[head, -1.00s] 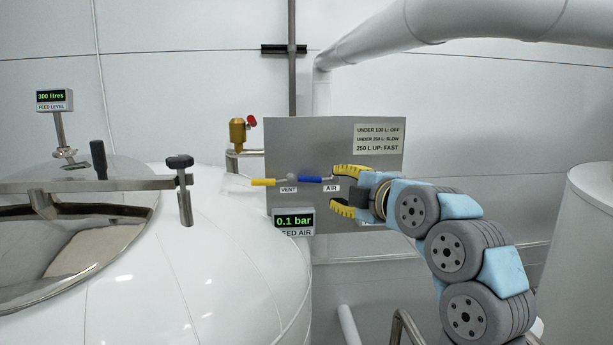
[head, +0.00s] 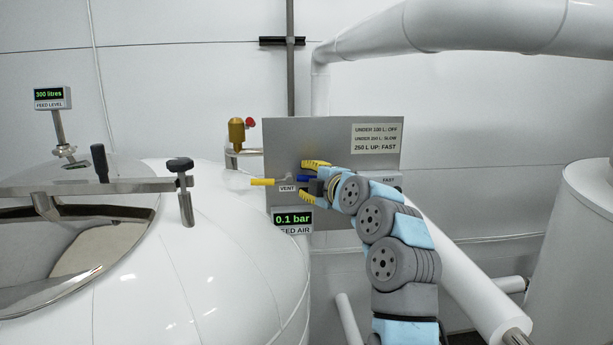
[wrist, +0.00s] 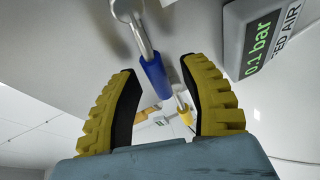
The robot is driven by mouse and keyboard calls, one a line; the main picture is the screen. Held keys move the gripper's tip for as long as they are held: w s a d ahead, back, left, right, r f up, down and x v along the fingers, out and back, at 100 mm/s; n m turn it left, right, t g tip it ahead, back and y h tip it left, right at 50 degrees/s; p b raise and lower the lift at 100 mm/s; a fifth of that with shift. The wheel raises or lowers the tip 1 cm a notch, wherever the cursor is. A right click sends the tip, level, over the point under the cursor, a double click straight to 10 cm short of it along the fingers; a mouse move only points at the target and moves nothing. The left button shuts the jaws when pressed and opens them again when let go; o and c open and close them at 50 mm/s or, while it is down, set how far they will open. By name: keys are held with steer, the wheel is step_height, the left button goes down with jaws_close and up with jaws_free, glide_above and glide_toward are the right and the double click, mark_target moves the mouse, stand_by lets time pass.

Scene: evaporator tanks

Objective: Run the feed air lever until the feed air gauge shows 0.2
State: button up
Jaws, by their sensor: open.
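The feed air lever has a blue handle (head: 303,178) on the grey panel. The feed air gauge (head: 293,219) below it reads 0.1 bar; the gauge (wrist: 262,42) also shows in the wrist view. My gripper (head: 305,181) is open in front of the panel, with its yellow fingers above and below the blue handle in the head view. In the wrist view the blue handle (wrist: 155,73) lies between the two fingertips, with a gap on each side. My gripper hides part of the handle and the AIR label in the head view.
The yellow vent lever (head: 262,182) points left, close beside the blue handle. A brass valve (head: 237,133) stands left of the panel (head: 335,135). A white tank (head: 235,255) fills the lower left.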

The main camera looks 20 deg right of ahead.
steer(key=shift+w, duration=0.3)
jaws_close()
